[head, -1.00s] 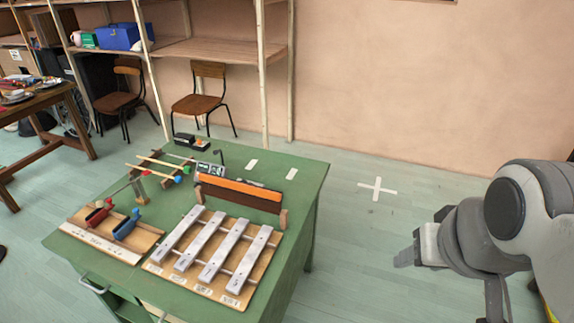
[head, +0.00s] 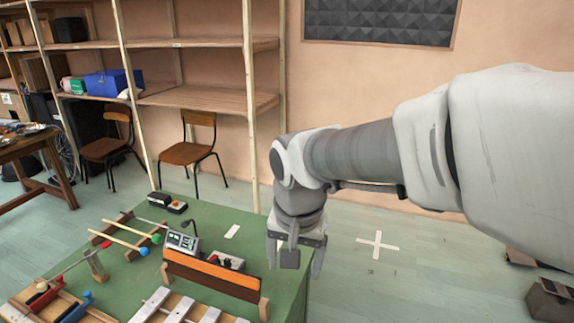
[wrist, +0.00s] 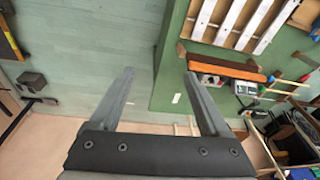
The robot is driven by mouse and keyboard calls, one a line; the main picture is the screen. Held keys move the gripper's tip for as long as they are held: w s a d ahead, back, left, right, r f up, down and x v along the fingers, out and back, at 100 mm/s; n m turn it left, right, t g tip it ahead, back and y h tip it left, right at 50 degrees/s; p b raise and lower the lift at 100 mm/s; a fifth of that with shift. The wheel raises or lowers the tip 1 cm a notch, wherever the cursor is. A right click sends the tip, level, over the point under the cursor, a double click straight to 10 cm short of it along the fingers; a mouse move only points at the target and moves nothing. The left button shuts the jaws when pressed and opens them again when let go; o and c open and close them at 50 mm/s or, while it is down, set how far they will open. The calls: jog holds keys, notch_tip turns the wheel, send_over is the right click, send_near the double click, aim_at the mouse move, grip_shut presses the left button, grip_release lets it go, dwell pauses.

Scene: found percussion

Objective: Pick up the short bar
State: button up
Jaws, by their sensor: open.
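Several pale metal bars (head: 180,308) lie side by side on a wooden board at the near edge of the green table, partly cut off by the bottom of the head view. They also show in the wrist view (wrist: 232,20), cut off at the top. I cannot tell which is the short bar. My gripper (head: 295,264) points down beside the table's right edge, right of the bars and apart from them. In the wrist view its fingers (wrist: 160,76) are spread, with nothing between them.
A long orange and brown strip (head: 212,277) on wooden supports stands behind the bars. Sticks with blue and green heads (head: 120,240), a small device (head: 183,241) and clamps (head: 72,308) occupy the table's left.

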jog(key=a+f+m+g+b, duration=0.1)
jog(key=a+f+g, duration=0.1)
jog(key=a+f, duration=1.1)
jog(key=f, duration=0.3)
jog(key=a+f+b, duration=0.1)
jog(key=f, duration=0.6)
jog(key=shift+w+a, duration=0.25)
jog(key=shift+a, duration=0.05)
jog(key=shift+w+a+f+b, duration=0.1)
jog(key=shift+f+b, duration=0.2)
jog(key=shift+f, duration=1.05)
jog(key=shift+w+a+f+b, duration=0.1)
jog(key=shift+f+b, duration=0.15)
jog(key=shift+f, duration=1.1)
grip_shut()
